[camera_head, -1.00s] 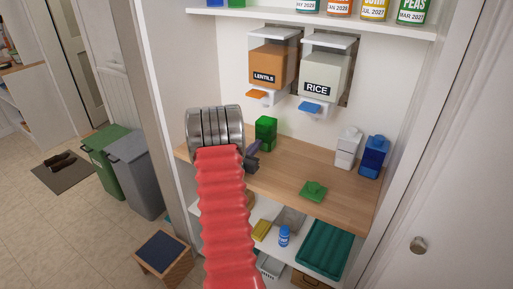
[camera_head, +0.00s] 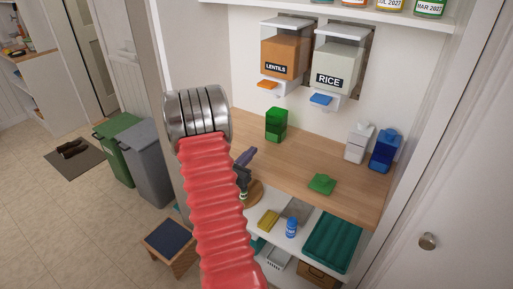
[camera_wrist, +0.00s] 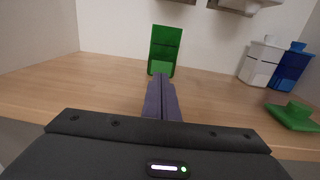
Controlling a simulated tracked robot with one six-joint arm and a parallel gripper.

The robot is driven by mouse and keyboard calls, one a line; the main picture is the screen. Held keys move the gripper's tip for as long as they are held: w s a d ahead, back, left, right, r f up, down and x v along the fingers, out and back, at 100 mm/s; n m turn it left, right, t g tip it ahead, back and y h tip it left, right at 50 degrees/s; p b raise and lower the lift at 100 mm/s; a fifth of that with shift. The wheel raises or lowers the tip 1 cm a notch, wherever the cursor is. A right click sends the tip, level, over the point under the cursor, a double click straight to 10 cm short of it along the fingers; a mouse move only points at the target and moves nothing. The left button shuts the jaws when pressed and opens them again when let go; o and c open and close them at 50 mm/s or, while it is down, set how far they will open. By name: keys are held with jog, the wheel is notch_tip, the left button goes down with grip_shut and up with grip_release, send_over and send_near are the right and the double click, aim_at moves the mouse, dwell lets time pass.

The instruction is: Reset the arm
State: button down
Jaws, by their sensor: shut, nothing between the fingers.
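My gripper (camera_head: 246,156) is shut and empty at the front edge of the wooden shelf, partly hidden behind my arm in the head view. In the wrist view, its closed purple fingers (camera_wrist: 162,100) point toward a green container (camera_wrist: 165,50). The green container also shows in the head view (camera_head: 276,124), upright on the wooden shelf (camera_head: 300,160), apart from the fingers.
A white container (camera_head: 359,143) and a blue one (camera_head: 384,150) stand at the shelf's right, with a green lid-like piece (camera_head: 321,184) in front. Lentils (camera_head: 284,58) and rice (camera_head: 336,68) dispensers hang above. A teal basket (camera_head: 333,242) sits below. A stool (camera_head: 170,243) stands left.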

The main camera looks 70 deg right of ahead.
jog(key=shift+a, duration=0.75)
jog(key=shift+w, duration=0.1)
jog(key=shift+a+r, duration=0.15)
jog(key=shift+r, duration=0.2)
jog(key=s+a+r+m+g+y, duration=0.1)
jog(key=a+r+m+y, duration=0.1)
jog(key=a+r+m, duration=0.4)
jog(key=s+a+r+m+g+y, duration=0.1)
jog(key=a+r+m+g+y, duration=0.2)
jog(key=a, duration=0.5)
jog(key=w+a+r+m+t+y, duration=0.1)
jog(key=a+t+y, duration=0.3)
jog(key=a, duration=1)
jog(key=a+r+m+t+y, duration=0.3)
jog(key=a+m+t+y, duration=0.1)
jog(key=a, duration=1)
jog(key=w+a+r+m+t+y, duration=0.1)
jog(key=a+m+t+y, duration=0.1)
jog(key=a, duration=1.2)
jog(key=t+y, duration=0.1)
jog(key=y, duration=0.1)
jog(key=shift+w+a+r+m+t+y, duration=0.2)
jog(key=shift+w+r+m+t+y, duration=0.1)
jog(key=shift+w+r+t+y, duration=0.1)
